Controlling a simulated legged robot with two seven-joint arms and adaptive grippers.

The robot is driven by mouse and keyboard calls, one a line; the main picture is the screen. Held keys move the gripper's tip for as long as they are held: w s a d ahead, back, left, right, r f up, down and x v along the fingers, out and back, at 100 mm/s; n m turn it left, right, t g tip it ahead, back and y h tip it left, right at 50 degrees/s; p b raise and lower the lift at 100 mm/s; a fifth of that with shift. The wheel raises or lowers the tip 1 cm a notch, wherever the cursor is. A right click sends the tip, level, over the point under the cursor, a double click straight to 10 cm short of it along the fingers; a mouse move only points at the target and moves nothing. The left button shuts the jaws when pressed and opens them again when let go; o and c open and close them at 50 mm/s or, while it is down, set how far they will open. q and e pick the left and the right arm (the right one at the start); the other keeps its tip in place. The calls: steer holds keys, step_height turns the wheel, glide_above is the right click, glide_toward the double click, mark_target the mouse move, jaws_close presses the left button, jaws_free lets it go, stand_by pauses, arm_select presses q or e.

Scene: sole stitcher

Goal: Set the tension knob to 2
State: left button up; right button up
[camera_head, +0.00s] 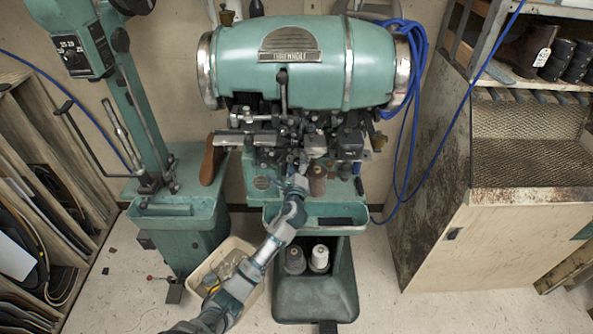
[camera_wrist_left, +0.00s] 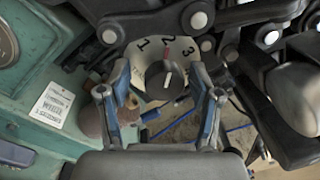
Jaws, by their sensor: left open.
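The tension knob (camera_wrist_left: 158,80) is dark and round, on a pale dial plate (camera_wrist_left: 178,46) marked 1, 2 and 3 in the left wrist view. Its white and red pointer line stands nearly upright and points roughly at the 2. My left gripper (camera_wrist_left: 159,76) is open, with one blue-grey finger on each side of the knob. I cannot tell whether the fingers touch it. In the head view my left gripper (camera_head: 300,178) reaches up to the front of the green stitcher (camera_head: 300,80), and the knob cannot be made out there. My right gripper is not in view.
Dark levers and linkages (camera_wrist_left: 277,95) crowd the right of the knob in the left wrist view. In the head view, thread spools (camera_head: 319,258) stand in the machine's base, a bin (camera_head: 245,245) is on the floor, and a wooden cabinet (camera_head: 500,240) stands to the right.

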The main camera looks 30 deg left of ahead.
arm_select(q)
steer(key=v, duration=1.1)
steer(key=shift+s+d, duration=0.2)
steer(key=shift+s, duration=0.15)
steer(key=shift+f, duration=0.2)
steer(key=s+d+f+n+g+h, duration=0.1)
steer(key=s+f+n+g+h, duration=0.15)
steer(key=f, duration=0.95)
steer(key=s+d+f+n+g+h, duration=0.15)
steer(key=s+f, duration=0.25)
steer(key=f, duration=0.9)
steer(key=s+d+f+n+g+h, duration=0.1)
steer(key=s+d+f+n+g, duration=0.15)
steer(key=f, duration=0.95)
steer(key=s+d+f+n+g+h, duration=0.2)
steer(key=s+d+f+n+g, duration=0.15)
steer(key=s+f, duration=1.15)
steer(key=s+d+f+n+g, duration=0.1)
steer(key=s+f+n, duration=0.1)
steer(key=s, duration=0.5)
steer(key=s+d+f+n+g+h, duration=0.1)
steer(key=s+d+f+n+g, duration=0.1)
steer(key=s+f, duration=0.3)
steer(key=s+d+f+n+g+h, duration=0.1)
steer(key=s+f+n+g, duration=0.1)
steer(key=s, duration=0.9)
steer(key=shift+d+f+n, duration=0.25)
steer(key=shift+f+n, duration=0.25)
steer(key=shift+f, duration=0.5)
